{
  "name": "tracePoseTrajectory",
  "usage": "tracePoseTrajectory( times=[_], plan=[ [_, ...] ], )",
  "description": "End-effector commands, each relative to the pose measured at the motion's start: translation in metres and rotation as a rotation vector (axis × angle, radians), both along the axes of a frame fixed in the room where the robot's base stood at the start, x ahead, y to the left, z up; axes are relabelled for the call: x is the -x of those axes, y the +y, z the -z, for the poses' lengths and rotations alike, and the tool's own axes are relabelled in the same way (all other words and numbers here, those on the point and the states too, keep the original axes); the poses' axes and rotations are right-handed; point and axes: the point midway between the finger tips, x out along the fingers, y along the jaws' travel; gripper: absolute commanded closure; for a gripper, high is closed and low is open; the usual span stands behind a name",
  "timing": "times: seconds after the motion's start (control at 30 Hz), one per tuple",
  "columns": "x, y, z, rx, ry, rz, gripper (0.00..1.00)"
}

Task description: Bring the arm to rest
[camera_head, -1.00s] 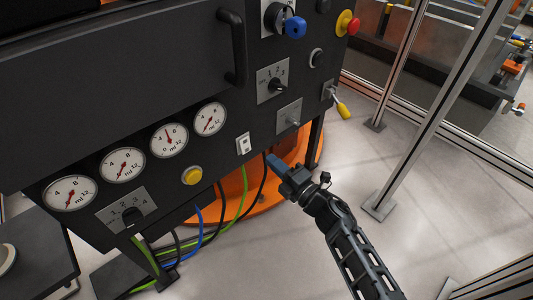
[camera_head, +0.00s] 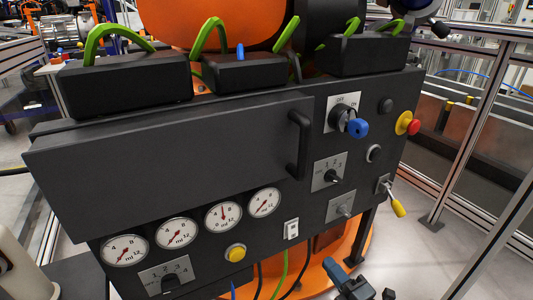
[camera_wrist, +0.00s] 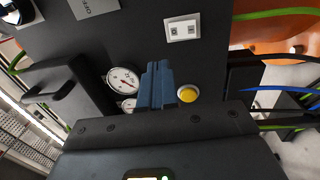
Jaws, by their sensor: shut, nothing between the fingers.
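My gripper (camera_head: 339,274) is at the bottom of the head view, low in front of the black drive unit (camera_head: 170,150), below the white rocker switch (camera_head: 291,228). Its blue fingers are shut with nothing between them. In the wrist view my gripper (camera_wrist: 157,72) points toward the panel, and the fingertips appear close together beside a gauge (camera_wrist: 123,79) and the yellow button (camera_wrist: 188,93). I cannot tell the exact gap to the panel, but nothing is held. Most of my arm is out of the head view.
A black handle (camera_head: 298,145), a blue-knobbed switch (camera_head: 349,123), a red emergency button (camera_head: 408,124) and a yellow-tipped lever (camera_head: 397,207) stick out from the panel. Cables hang below it. A metal frame post (camera_head: 462,150) stands to the right, with open floor between.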

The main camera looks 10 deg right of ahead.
Motion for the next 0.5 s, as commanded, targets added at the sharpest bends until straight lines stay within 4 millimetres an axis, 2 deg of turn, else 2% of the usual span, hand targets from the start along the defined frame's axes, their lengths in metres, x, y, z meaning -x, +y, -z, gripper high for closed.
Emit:
tracePoseTrajectory(
  times=[0.17, 0.33, 0.5],
  plan=[
    [0.039, 0.013, 0.003, -0.118, 0.029, 0.027, 1.00],
    [0.107, 0.028, -0.004, -0.337, 0.081, 0.082, 1.00],
    [0.176, 0.035, -0.019, -0.562, 0.144, 0.139, 1.00]
  ],
)
